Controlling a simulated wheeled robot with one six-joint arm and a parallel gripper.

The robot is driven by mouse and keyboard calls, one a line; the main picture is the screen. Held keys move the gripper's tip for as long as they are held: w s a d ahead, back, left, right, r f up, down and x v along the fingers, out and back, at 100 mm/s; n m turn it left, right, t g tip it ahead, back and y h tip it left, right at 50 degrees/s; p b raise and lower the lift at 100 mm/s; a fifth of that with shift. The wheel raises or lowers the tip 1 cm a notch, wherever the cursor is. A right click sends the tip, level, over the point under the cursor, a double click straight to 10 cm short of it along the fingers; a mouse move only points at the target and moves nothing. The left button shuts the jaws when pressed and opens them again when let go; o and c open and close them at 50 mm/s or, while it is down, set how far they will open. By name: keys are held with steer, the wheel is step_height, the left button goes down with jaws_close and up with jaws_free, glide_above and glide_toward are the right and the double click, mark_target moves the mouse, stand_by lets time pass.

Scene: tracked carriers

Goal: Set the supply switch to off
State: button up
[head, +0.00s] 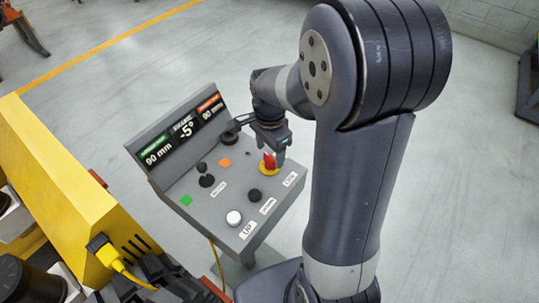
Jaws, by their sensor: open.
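A grey control console (262,228) stands in front of me, its top tilted. A red switch handle (269,161) on a yellow base (268,170) sits at the panel's upper right; it looks like the supply switch, but no label for it can be read. My gripper (274,156) points down at the red handle, open, with its fingers at or just above it. I cannot tell whether the fingers touch the handle. The gripper partly hides the handle, so its turn position is unclear.
The panel also carries a white button (234,218), a black button (254,195), a green square (186,200), an orange square (225,163) and black knobs. A display (182,130) reads -5° and 90 mm. Yellow machinery (70,180) with a cable stands left. Open floor lies behind.

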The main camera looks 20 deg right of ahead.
mark_target(270, 157)
steer(key=shift+f, duration=1.6)
steer(key=c, duration=1)
steer(key=shift+n, duration=1.6)
steer(key=o, duration=1)
steer(key=shift+r, duration=0.1)
step_height(270, 157, up, 11)
steer(key=shift+b, duration=0.4)
steer(key=shift+f, duration=0.25)
